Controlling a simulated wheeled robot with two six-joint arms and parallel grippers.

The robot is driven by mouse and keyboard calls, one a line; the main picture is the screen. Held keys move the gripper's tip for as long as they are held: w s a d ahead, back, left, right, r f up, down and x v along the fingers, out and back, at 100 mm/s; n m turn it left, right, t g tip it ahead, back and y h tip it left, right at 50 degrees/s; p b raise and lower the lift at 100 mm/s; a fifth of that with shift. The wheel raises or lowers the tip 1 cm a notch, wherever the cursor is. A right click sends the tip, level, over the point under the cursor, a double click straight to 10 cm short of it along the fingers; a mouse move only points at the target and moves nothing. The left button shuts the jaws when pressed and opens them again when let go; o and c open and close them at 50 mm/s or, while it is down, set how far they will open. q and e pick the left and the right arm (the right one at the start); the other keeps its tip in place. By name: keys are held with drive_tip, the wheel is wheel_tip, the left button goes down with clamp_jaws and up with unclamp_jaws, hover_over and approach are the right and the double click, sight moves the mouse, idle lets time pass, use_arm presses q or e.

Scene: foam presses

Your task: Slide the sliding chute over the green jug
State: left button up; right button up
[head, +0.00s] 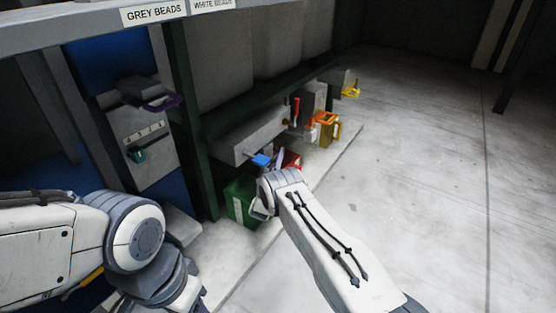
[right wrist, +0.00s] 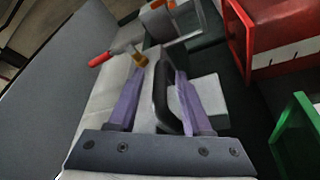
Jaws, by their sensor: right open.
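The green jug (head: 238,203) stands on the floor below the grey trough in the head view. Its green edge also shows at the right of the right wrist view (right wrist: 299,137). My right gripper (head: 278,160) is beside and above the jug, largely hidden by its own wrist. In the right wrist view its purple fingers (right wrist: 157,82) are open on either side of a black handle (right wrist: 166,98), apparently the sliding chute's. A pale block (right wrist: 207,98), perhaps part of the chute, lies beyond the right finger. Whether the fingers touch the handle is unclear. My left gripper is out of view.
A red jug (right wrist: 272,38) stands close beyond the green one. A yellow jug (head: 329,132) is farther along the row. A red lever (head: 295,108) stands near the grey trough (head: 247,137). A dark green post (head: 190,120) rises left of the jugs. Open floor lies to the right.

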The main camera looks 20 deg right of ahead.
drive_tip(key=shift+a, duration=0.1)
clamp_jaws()
idle(1.2)
